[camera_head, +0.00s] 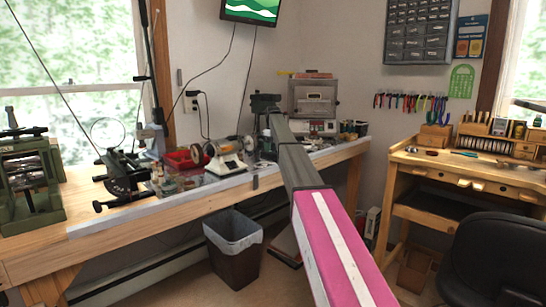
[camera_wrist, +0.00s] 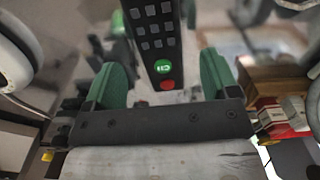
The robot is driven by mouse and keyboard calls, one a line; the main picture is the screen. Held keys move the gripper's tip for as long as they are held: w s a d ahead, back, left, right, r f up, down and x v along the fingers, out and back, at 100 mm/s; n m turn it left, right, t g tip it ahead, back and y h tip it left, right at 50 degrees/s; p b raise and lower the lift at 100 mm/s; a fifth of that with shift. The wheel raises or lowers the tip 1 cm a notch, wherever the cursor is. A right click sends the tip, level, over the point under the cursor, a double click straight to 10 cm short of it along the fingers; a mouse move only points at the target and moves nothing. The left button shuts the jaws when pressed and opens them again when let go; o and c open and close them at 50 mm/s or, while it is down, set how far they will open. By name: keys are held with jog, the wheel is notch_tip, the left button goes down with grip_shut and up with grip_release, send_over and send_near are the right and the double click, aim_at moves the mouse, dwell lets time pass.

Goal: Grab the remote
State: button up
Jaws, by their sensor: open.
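The remote (camera_wrist: 152,40) is a dark, long handset with rows of grey buttons, a green button and a red one near its lower end. In the wrist view it runs from the top edge down to between the two green fingers. My gripper (camera_wrist: 163,72) is open, one finger on each side of the remote, with a visible gap on both sides. I cannot tell how far the remote lies beyond the fingertips. In the head view my arm reaches over the workbench, and I cannot make out the remote there.
The workbench (camera_head: 110,221) carries a grinder (camera_head: 228,158), a red bin (camera_head: 185,160) and a grey box-shaped oven (camera_head: 313,97) close to my arm's far end. A waste bin (camera_head: 233,250) stands below. A wooden desk (camera_head: 470,172) and black chair (camera_head: 500,250) are at right.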

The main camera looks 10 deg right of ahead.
aim_at(273, 153)
notch_tip(273, 153, down, 3)
jog(key=shift+s+f, duration=0.1)
jog(key=c, duration=1.1)
jog(key=shift+o, duration=0.2)
